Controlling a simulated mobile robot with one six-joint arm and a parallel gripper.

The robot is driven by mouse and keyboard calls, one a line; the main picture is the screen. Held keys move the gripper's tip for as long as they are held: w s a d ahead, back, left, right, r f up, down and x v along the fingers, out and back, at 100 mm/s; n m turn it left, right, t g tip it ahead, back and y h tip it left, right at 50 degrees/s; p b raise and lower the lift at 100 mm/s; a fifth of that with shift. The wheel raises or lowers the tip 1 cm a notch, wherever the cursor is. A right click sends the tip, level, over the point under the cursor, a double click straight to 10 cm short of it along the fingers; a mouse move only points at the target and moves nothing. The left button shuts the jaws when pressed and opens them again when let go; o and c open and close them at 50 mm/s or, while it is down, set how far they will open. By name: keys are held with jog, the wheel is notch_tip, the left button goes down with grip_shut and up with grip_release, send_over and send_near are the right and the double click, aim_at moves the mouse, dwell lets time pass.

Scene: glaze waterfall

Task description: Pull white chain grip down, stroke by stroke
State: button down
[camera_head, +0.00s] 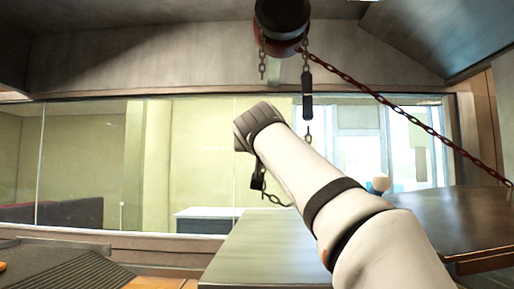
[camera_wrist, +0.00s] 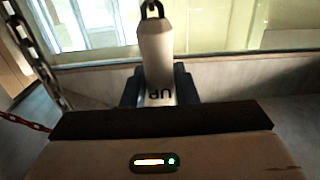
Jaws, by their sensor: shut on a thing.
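In the wrist view, the white chain grip (camera_wrist: 156,50) stands upright between the dark fingers of my gripper (camera_wrist: 158,92). My gripper is shut on its lower part. The lettering "UP" shows upside down on it, and a dark chain link joins its top end. In the head view, my arm and wrist hide the white grip and the fingertips. The hoist (camera_head: 282,22), dark with a red lower part, hangs at the top. A black chain grip (camera_head: 307,83) hangs from it on a chain, right of my wrist.
A red chain (camera_head: 400,105) slants from the hoist down to the right. A black hook or block (camera_head: 257,181) hangs below my wrist with a slack chain loop. A grey-green table top (camera_head: 265,250) lies below, with a window wall (camera_head: 190,150) behind. A chain (camera_wrist: 35,50) passes close at left in the wrist view.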

notch_tip(320, 180, up, 12)
jog(key=p, duration=1)
jog(key=shift+r, duration=0.1)
notch_tip(320, 180, down, 18)
jog(key=b, duration=1.7)
jog(key=shift+w, duration=0.1)
jog(key=shift+r, duration=0.15)
notch_tip(320, 180, up, 18)
jog(key=p, duration=1.6)
jog(key=shift+f, duration=0.3)
